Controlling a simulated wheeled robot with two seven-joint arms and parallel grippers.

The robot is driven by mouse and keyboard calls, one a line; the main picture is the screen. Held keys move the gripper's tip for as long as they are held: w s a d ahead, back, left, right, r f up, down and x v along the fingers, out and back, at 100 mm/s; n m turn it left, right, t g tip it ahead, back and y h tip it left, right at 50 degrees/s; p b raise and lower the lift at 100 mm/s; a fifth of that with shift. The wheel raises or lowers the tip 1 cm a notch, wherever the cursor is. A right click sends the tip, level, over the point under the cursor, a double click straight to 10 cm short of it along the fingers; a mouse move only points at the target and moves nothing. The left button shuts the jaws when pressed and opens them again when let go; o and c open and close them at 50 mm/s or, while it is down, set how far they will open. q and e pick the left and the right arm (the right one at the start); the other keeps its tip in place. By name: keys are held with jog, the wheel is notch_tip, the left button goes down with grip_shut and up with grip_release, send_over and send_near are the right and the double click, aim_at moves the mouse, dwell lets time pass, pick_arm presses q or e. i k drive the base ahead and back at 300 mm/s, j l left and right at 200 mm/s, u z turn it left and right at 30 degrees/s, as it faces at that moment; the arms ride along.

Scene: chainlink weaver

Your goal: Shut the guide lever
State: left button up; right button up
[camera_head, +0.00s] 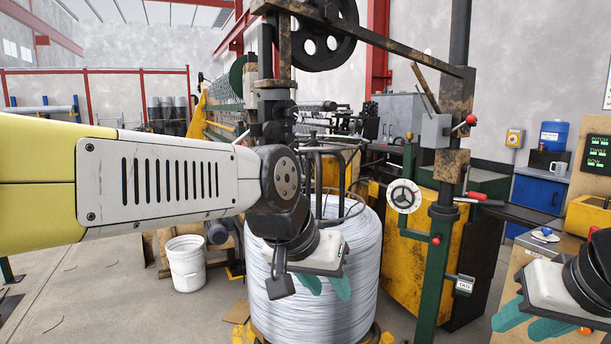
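A green post (433,270) stands right of centre with several lever-like parts. A short lever with a red ball knob (471,120) sticks out beside a grey box (436,131) near the top. Lower down is a red-gripped handle (477,196), and below it a small red ball (436,239). I cannot tell which of these is the guide lever. My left gripper (328,289) is open and empty, in front of the wire coil and left of the post. My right gripper (531,322) is open and empty at lower right, clear of the post.
A large wire coil (355,300) stands behind my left gripper. A handwheel (404,196) sits left of the post, before a yellow cabinet (400,255). A bench (520,262) stands at right. A white bucket (187,264) stands on open floor at left.

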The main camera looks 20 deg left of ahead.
aim_at(243, 136)
jog(key=j+u, duration=0.5)
jog(key=u, duration=0.2)
jog(key=j+u, duration=0.35)
jog(key=i+l, duration=0.05)
jog(key=l, duration=0.05)
